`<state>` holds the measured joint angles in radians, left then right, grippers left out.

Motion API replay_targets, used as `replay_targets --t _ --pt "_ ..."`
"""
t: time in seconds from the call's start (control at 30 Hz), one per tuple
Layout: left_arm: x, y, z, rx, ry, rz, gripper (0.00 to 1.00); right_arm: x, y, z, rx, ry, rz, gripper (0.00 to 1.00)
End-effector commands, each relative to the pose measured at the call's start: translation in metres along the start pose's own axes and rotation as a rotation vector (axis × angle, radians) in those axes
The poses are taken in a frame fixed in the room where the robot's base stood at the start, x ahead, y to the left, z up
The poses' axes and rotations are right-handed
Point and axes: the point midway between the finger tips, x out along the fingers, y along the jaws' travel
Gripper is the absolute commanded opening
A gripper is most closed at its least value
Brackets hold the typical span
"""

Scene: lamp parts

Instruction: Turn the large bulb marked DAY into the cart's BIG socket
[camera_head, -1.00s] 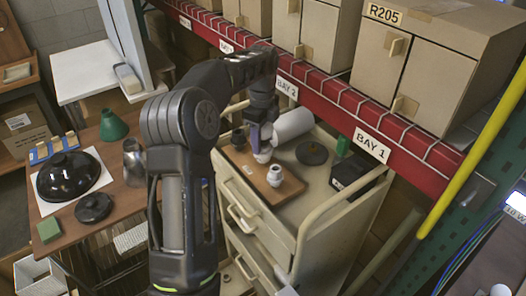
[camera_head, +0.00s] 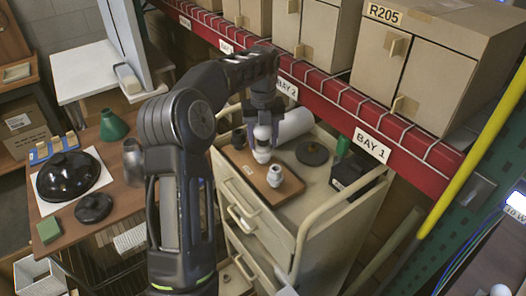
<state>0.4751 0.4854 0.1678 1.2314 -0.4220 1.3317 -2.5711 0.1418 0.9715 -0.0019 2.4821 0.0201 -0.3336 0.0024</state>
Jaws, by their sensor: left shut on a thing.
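My left gripper (camera_head: 263,116) points down over the cart's wooden board and is shut on a white rounded bulb (camera_head: 262,133). The bulb sits upright, directly above a white socket (camera_head: 262,154) on the board. I cannot tell whether bulb and socket touch. A second white socket (camera_head: 274,176) stands nearer the board's front edge. Any DAY or BIG marking is too small to read. The fingers hide part of the bulb. My right gripper is not in view.
The cart (camera_head: 318,205) also carries a dark round disc (camera_head: 312,153), a white cylinder (camera_head: 294,124), a black box (camera_head: 352,172) and a green item (camera_head: 342,147). The red shelf beam (camera_head: 330,105) runs close behind. A brown table (camera_head: 100,225) stands left, with a black dome (camera_head: 67,176).

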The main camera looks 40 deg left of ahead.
Motion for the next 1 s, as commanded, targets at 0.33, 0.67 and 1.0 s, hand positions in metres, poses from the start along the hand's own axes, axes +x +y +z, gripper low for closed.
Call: replay_targets --t 0.33,0.67,1.0 --pt "0.0039 -0.0003 -0.0016 0.187 0.008 0.003 0.2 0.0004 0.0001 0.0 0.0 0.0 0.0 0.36" --pt "0.0038 -0.0006 -0.0015 0.29 0.007 0.002 0.55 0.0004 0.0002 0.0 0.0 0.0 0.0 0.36" --pt "0.0019 -0.0009 -0.0006 0.288 0.003 0.001 0.75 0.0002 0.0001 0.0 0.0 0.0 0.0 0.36"
